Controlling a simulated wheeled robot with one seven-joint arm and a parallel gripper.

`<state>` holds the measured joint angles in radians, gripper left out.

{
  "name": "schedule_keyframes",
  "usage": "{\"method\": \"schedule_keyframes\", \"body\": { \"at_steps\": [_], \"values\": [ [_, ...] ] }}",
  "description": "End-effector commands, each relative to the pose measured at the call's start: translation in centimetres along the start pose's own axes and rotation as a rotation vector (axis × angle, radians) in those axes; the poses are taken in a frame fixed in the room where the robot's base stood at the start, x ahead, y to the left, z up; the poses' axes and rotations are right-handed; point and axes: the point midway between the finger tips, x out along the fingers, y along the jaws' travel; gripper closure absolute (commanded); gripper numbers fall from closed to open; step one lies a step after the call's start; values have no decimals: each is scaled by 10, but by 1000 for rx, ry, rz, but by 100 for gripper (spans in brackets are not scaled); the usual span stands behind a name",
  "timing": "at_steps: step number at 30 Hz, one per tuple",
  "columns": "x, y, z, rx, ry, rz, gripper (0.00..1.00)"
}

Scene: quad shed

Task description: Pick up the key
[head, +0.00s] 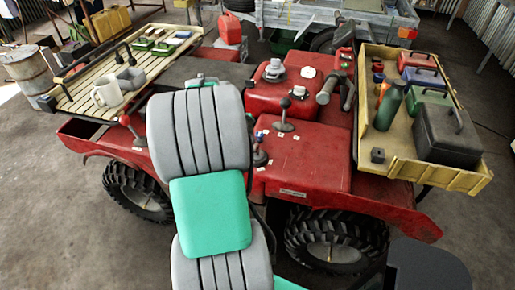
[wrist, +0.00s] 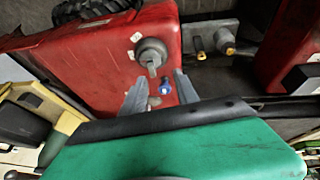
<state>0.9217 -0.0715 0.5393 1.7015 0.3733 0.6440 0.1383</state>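In the wrist view a small blue-headed piece (wrist: 165,88), which may be the key, stands on the red vehicle body (wrist: 105,65). It appears between the two grey fingers of my gripper (wrist: 160,92). The fingers are spread apart and I see nothing clamped between them. I cannot tell how far the blue piece is from the fingertips. In the head view a small blue spot (head: 261,134) shows on the red body just right of my arm. My fingers are hidden there behind my arm.
A grey round fitting with a stem (wrist: 152,54) stands close beyond the fingers. A yellow crate (head: 475,181) with a black toolbox (head: 447,137) is at right.

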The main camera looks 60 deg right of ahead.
Motion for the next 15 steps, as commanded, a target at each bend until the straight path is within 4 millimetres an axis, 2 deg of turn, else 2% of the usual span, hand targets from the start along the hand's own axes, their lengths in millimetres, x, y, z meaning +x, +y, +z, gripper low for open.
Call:
{"method": "schedule_keyframes", "body": {
  "at_steps": [1, 3, 10, 15],
  "values": [
    [10, 13, -5, 31, -4, 18, 64],
    [20, 19, -8, 46, -4, 28, 64],
    [50, 20, -8, 45, -5, 27, 64],
    [81, 20, -8, 44, -2, 26, 64]
  ]
}}
